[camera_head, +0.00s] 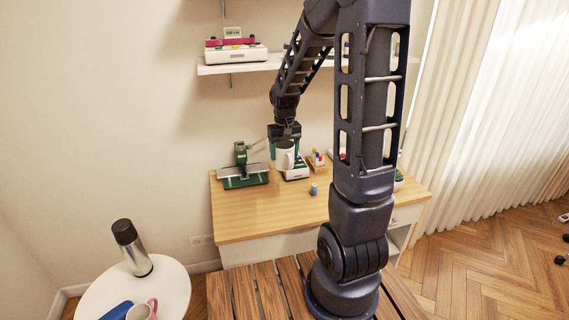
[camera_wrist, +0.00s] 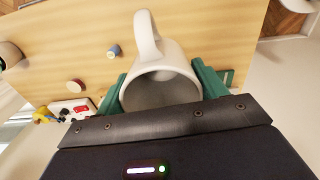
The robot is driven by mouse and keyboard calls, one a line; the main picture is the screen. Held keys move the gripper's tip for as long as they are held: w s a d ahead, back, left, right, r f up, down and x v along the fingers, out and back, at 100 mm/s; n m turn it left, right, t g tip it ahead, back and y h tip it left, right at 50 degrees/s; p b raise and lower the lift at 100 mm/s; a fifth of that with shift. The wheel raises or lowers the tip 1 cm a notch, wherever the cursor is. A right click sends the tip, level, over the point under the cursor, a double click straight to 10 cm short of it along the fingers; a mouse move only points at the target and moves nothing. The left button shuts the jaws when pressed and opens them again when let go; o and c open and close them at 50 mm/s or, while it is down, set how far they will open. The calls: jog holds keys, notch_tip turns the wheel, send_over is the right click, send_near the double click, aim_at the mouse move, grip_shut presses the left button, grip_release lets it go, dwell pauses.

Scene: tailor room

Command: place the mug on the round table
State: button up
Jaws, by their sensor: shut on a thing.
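A white mug (camera_wrist: 162,68) is held between the green fingers of my gripper (camera_wrist: 160,92) in the wrist view, its open mouth toward the camera and its handle pointing away from the palm. In the head view the mug (camera_head: 286,156) hangs at my gripper (camera_head: 284,146), over the back part of the wooden desk (camera_head: 262,220). I cannot tell how far above the desk it is. The white round table (camera_head: 176,294) is at the lower left of the head view, well apart from my gripper.
A green machine (camera_head: 242,170) and a small spool (camera_head: 313,189) stand on the desk. A wall shelf (camera_head: 240,67) is above. A slatted wooden surface (camera_head: 243,291) lies in front.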

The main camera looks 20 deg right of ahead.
jog(key=shift+r, duration=0.7)
jog(key=a+f+n, duration=0.4)
jog(key=a+n, duration=0.6)
jog(key=a, duration=0.4)
jog(key=a+f+n, duration=0.5)
jog(key=a+n, duration=0.6)
jog(key=a, duration=0.3)
jog(key=s+a+f+n, duration=0.5)
jog(key=s+a+n, duration=0.35)
jog(key=a, duration=0.35)
jog(key=s+a+f+n, duration=0.5)
jog(key=s+a+n, duration=0.4)
jog(key=a, duration=0.4)
jog(key=shift+n, duration=0.35)
jog(key=f, duration=0.6)
jog(key=w+f, duration=0.1)
jog(key=f, duration=1.1)
jog(key=shift+w+d+f, duration=0.1)
jog(key=shift+w+f, duration=0.15)
jog(key=shift+f, duration=0.15)
jog(key=shift+f, duration=0.15)
